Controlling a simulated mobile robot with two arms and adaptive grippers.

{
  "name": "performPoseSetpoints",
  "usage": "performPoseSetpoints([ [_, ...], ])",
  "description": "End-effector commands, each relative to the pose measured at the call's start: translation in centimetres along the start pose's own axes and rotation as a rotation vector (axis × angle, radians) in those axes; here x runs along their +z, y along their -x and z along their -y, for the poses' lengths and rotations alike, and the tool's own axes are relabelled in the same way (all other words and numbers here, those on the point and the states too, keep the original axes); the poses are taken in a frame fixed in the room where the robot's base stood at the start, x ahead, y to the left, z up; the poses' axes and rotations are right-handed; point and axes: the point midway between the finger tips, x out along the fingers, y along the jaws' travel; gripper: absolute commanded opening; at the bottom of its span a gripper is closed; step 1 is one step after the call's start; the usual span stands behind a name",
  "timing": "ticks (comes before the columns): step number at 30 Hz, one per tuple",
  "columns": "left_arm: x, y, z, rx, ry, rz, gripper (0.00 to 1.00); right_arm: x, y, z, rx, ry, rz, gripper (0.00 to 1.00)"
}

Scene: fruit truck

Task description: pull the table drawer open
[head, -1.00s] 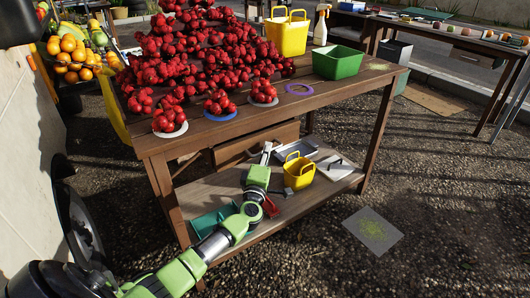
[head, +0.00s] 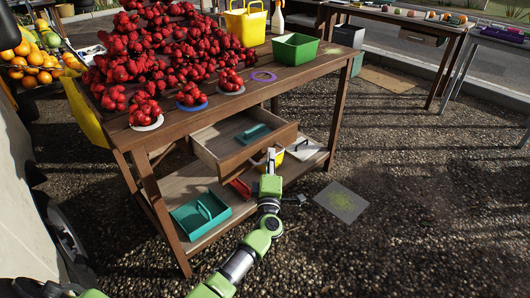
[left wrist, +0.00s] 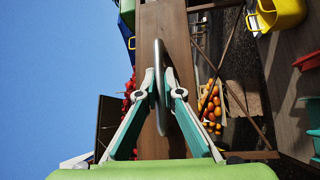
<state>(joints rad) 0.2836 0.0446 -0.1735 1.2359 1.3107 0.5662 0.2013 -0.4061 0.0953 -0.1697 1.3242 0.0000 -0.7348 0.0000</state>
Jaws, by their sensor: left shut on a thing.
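The wooden table drawer (head: 236,161) stands pulled out from under the tabletop, and its inside shows with a teal tray-like thing (head: 252,133) in it. My left gripper (head: 271,156) is at the right part of the drawer front. In the left wrist view my left gripper (left wrist: 163,93) is shut on the metal drawer handle (left wrist: 159,60), which stands off the brown drawer front (left wrist: 175,45). The handle is hidden behind my gripper in the head view. My right gripper is not in view.
The wooden table (head: 210,122) bears piled red fruit, a yellow basket (head: 245,25) and a green bin (head: 295,48). Its lower shelf holds a teal tray (head: 200,214), and a yellow basket (head: 301,148) is partly hidden. The gravel in front is mostly clear, with a grey mat (head: 342,202).

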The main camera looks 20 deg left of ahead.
Motion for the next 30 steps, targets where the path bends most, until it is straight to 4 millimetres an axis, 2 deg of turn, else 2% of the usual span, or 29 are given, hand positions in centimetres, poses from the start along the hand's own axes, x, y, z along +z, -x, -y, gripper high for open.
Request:
performPoseSetpoints([
  [11, 0.1, 0.2, 0.2, -0.003, 0.0, -0.001, 0.0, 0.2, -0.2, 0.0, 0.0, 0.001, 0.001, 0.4],
  [14, 0.1, 0.2, 0.2, -0.003, -0.001, -0.001, 0.25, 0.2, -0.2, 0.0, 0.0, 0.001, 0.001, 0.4],
  [25, 0.1, 0.4, 0.1, -0.001, 0.0, 0.0, 0.25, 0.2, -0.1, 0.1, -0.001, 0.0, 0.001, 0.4],
  [30, 0.2, 2.2, 0.2, -0.003, 0.001, 0.001, 0.25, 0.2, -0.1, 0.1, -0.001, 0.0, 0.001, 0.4],
])
